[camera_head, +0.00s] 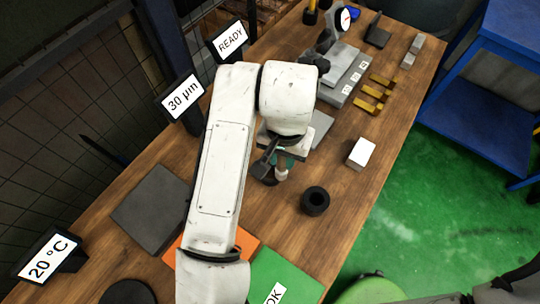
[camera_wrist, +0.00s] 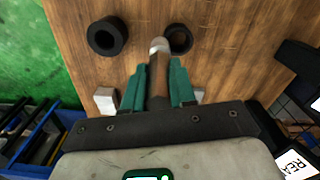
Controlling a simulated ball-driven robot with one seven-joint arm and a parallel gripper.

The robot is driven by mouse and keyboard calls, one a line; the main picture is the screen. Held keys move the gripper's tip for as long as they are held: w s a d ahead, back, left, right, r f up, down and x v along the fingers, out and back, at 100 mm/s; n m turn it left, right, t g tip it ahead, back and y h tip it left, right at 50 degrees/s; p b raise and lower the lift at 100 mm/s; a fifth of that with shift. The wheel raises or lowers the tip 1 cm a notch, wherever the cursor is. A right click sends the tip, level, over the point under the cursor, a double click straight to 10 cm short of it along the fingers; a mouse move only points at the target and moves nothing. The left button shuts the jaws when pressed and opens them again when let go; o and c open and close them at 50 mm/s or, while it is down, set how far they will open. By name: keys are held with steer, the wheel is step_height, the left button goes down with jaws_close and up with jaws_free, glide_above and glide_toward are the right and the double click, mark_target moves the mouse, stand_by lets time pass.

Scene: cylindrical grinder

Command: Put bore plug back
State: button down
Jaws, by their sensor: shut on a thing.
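My gripper (camera_wrist: 158,66) has teal fingers shut on the bore plug (camera_wrist: 159,46), which has a brown handle and a silvery tip. In the head view my gripper (camera_head: 283,164) is partly hidden by my arm, and the pale plug end (camera_head: 282,175) points down toward the table. A black ring (camera_wrist: 182,38) lies right beside the plug tip in the wrist view; I cannot tell if they touch. A second black ring (camera_head: 315,200) stands apart on the wooden table; it also shows in the wrist view (camera_wrist: 107,36).
A white block (camera_head: 361,152) lies on the table (camera_head: 345,215) near its right edge. Yellow pieces (camera_head: 376,95) and grey gauge blocks (camera_head: 347,85) are farther back. A green OK mat (camera_head: 290,272), an orange mat and a dark plate (camera_head: 150,208) lie in front. Signs line the left side.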

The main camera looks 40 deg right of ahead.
steer(key=w+f+p, duration=0.1)
steer(key=w+f, duration=0.3)
steer(key=f, duration=0.4)
steer(key=shift+a+f, duration=0.1)
steer(key=shift+f, duration=0.1)
steer(key=c, duration=0.9)
jaws_free()
steer(key=shift+r, duration=0.1)
step_height(320, 180, up, 12)
steer(key=shift+r+b, duration=0.1)
steer(key=shift+b, duration=0.35)
